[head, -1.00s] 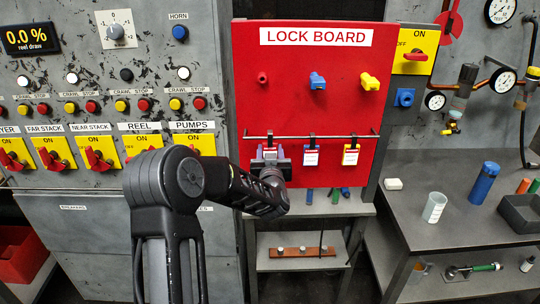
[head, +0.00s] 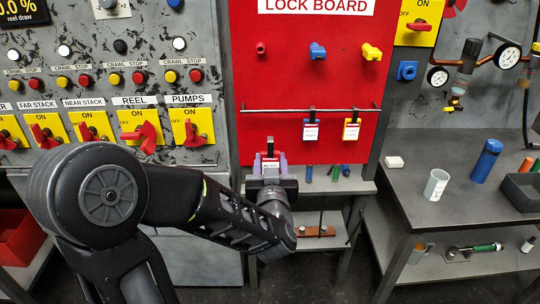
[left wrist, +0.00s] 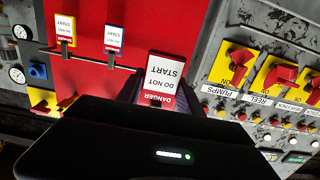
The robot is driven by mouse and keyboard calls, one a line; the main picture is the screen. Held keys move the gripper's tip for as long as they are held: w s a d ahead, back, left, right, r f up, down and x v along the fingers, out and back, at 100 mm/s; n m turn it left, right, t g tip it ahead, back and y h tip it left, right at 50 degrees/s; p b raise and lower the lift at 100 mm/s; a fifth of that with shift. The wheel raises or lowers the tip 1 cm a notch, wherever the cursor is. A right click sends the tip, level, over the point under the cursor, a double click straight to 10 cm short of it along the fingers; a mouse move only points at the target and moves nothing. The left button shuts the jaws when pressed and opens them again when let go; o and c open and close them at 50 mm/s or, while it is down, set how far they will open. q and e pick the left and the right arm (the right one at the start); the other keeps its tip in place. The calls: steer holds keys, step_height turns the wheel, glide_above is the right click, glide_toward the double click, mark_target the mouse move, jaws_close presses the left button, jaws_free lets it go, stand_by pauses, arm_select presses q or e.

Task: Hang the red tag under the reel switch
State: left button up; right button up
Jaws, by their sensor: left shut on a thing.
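The red tag (head: 270,165), a white card with a red DANGER band, is in my left gripper (head: 270,172) in front of the lower left of the lock board (head: 340,75). It hangs below the rail, apart from it. In the left wrist view the tag (left wrist: 163,80) shows upside down between the dark fingers, its print readable. The reel switch (head: 140,130), a red handle on a yellow plate, is on the grey panel to the left of the gripper. It also shows in the left wrist view (left wrist: 273,76). My right gripper is out of view.
A blue tag (head: 311,130) and a yellow tag (head: 351,130) hang on the rail (head: 330,110). The pumps switch (head: 191,128) sits between the reel switch and the lock board. A shelf (head: 345,187) with small items stands below the board.

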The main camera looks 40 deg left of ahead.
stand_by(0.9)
arm_select(q)
steer(key=shift+w+d+r, duration=0.2)
steer(key=shift+r, duration=0.2)
steer(key=w+d+f+m+t+h, duration=0.1)
steer(key=w+d+f+m+h, duration=0.2)
steer(key=d, duration=0.6)
steer(key=w+d+f+m+t+h, duration=0.2)
steer(key=w+d+f+m+h, duration=0.2)
steer(key=d+f, duration=0.5)
steer(key=w+h, duration=0.2)
steer(key=h, duration=0.1)
steer(key=shift+w+d+f+t, duration=0.2)
steer(key=shift+d+f+t, duration=0.1)
steer(key=shift+f, duration=0.1)
steer(key=s, duration=0.1)
steer(key=s+r, duration=0.2)
steer(key=s, duration=0.1)
